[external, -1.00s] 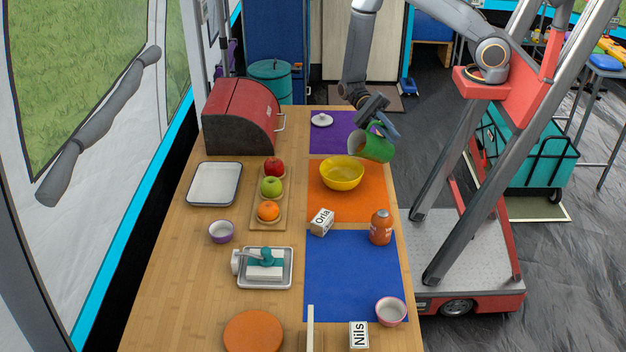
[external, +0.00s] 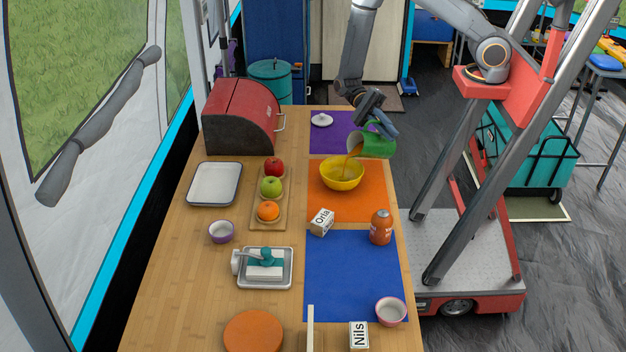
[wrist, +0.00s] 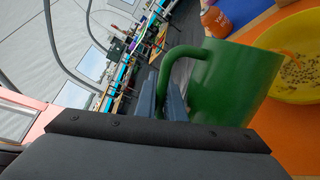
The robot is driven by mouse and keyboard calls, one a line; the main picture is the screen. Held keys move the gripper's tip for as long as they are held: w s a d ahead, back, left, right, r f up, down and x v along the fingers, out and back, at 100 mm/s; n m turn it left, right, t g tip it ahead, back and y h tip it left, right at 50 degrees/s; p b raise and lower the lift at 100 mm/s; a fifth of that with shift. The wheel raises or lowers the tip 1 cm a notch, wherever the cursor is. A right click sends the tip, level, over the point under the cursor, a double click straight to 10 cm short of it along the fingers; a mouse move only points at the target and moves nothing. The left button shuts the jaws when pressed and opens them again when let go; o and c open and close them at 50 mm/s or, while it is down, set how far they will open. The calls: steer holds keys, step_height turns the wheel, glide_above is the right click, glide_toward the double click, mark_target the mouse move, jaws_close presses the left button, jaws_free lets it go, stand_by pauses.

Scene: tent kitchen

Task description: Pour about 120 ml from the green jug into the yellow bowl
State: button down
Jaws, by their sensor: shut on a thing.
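The green jug (external: 376,146) is tipped toward the left, above the right rim of the yellow bowl (external: 342,180). A brown stream (external: 352,160) runs from its mouth into the bowl. The bowl stands upright on the orange mat (external: 345,211). My gripper (external: 379,128) is shut on the jug; in the wrist view my gripper (wrist: 172,100) holds it by the handle side. The wrist view also shows the green jug (wrist: 235,85) and the yellow bowl (wrist: 295,85), with small dark bits or bubbles in the liquid. The liquid level inside the jug is hidden.
An orange bottle (external: 381,228) and a box marked Orla (external: 321,222) stand in front of the bowl. A fruit board (external: 263,223) lies to the left. A white lid (external: 321,120) rests on the purple mat (external: 325,144) behind. The blue mat (external: 350,275) is mostly clear.

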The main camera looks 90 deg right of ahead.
steer(key=shift+w+a+r+m, duration=0.2)
steer(key=shift+w+r+m, duration=0.15)
steer(key=shift+r, duration=0.25)
stand_by(0.9)
steer(key=shift+w+a+m+h+p, duration=0.3)
steer(key=shift+w+a+m+p, duration=0.1)
steer(key=shift+w+a+m, duration=0.25)
stand_by(0.8)
steer(key=shift+d, duration=0.15)
steer(key=shift+s+d+f+n+b, duration=0.3)
steer(key=shift+s+d+f+n, duration=0.2)
steer(key=shift+s+n, duration=0.1)
steer(key=shift+s+d+f+n+b, duration=0.25)
steer(key=shift+s+d+f+n, duration=0.15)
steer(key=shift+s+n, duration=0.2)
steer(key=shift+s+d+f+n+y, duration=0.1)
steer(key=shift+s+f+n+y, duration=0.15)
steer(key=shift+f+n+y, duration=0.35)
steer(key=shift+s+r+n, duration=0.1)
steer(key=shift+r+n, duration=0.05)
steer(key=shift+n, duration=0.25)
steer(key=shift+d+t, duration=0.1)
steer(key=shift+t, duration=0.3)
